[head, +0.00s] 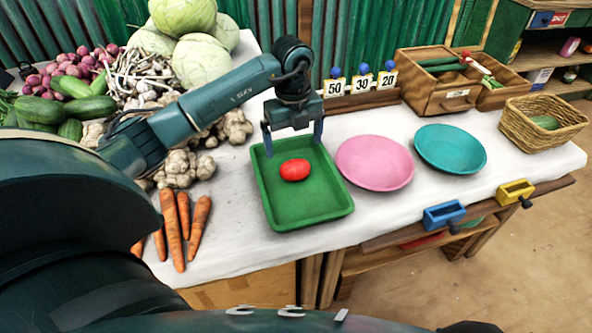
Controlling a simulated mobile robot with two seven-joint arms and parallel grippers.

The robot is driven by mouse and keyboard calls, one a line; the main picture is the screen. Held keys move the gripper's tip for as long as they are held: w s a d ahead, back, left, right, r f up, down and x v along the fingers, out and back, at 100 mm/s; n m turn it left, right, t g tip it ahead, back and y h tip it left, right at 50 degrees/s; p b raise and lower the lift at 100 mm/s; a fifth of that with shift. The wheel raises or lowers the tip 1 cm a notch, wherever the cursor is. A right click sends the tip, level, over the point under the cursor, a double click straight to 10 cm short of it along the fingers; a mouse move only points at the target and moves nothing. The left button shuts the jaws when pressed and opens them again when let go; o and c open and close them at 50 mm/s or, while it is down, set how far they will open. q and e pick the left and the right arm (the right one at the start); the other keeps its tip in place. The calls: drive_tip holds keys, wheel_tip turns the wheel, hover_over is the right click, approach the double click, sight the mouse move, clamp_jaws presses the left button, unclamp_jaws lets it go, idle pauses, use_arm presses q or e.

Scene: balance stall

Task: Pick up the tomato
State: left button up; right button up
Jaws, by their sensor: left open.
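A red tomato (295,170) lies alone in the green tray (313,216) on the white-covered table. My left gripper (293,145) is above the far part of the tray, pointing down. Its two fingers are spread wide with nothing between them. The tomato shows just below and in front of the gripper in the picture, apart from the fingers. My right gripper does not show.
A pink plate (374,163) and a teal plate (450,148) stand right of the tray. Carrots (172,228), ginger and cabbages lie on the left. Number blocks (361,84), a wooden box (437,98) and a wicker basket (541,121) stand behind and right.

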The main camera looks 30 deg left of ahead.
sight(294, 163)
use_arm(q)
wheel_tip(294, 163, down, 8)
drive_tip(key=shift+d+r, duration=0.1)
drive_tip(key=shift+d, duration=0.05)
drive_tip(key=shift+r, duration=0.1)
drive_tip(key=c, duration=1.1)
